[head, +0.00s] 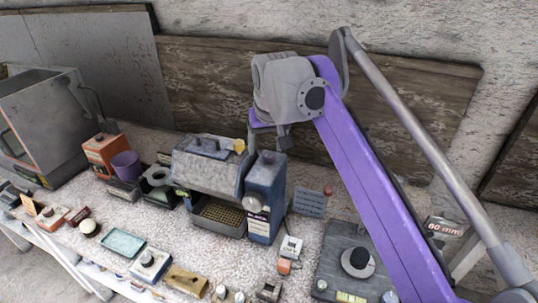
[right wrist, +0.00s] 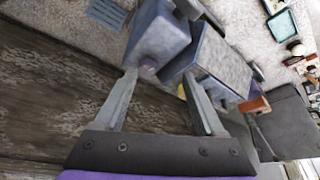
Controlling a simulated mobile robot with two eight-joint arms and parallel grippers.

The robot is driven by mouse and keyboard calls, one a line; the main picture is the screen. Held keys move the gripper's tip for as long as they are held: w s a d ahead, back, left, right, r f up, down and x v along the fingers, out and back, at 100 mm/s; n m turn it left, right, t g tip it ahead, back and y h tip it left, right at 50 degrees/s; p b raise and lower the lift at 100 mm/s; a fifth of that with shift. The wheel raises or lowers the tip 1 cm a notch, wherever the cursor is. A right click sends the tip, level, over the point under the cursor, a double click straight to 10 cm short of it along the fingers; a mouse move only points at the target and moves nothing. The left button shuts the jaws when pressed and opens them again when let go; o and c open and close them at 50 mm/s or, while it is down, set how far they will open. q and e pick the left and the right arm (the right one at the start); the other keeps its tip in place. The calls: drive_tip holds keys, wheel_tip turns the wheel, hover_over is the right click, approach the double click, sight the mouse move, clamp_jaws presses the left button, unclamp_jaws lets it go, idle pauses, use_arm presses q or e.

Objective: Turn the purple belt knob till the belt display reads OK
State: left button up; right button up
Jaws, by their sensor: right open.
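A blue upright housing (head: 262,190) stands at the right end of a grey machine. A small purplish knob (right wrist: 147,67) sticks up from its top in the right wrist view; in the head view this knob is small and hard to make out. My right gripper (head: 268,143) is above the housing, pointing down. In the right wrist view its fingers (right wrist: 160,77) are apart, with the knob between the tips and nearer the left one; I see no grip on it. A pale label or display (head: 257,223) is on the housing's front, too small to read. My left gripper is out of view.
The grey machine (head: 208,166) with a mesh tray (head: 218,217) adjoins the housing on the left. A purple cup (head: 125,165) stands farther left. A plate with a black knob (head: 358,259) is at right. Several small items crowd the front. Wooden boards back the bench.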

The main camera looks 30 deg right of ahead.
sight(269, 154)
wheel_tip(269, 154, up, 3)
drive_tip(key=w+d, duration=0.2)
drive_tip(key=d, duration=0.1)
drive_tip(key=shift+m, duration=0.4)
drive_tip(key=x, duration=0.5)
drive_tip(key=b+x, duration=0.1)
drive_tip(key=x, duration=0.5)
drive_tip(key=shift+s+f+b, duration=0.1)
drive_tip(key=shift+s+b, duration=0.15)
drive_tip(key=shift+b, duration=0.05)
drive_tip(key=shift+a, duration=0.1)
clamp_jaws()
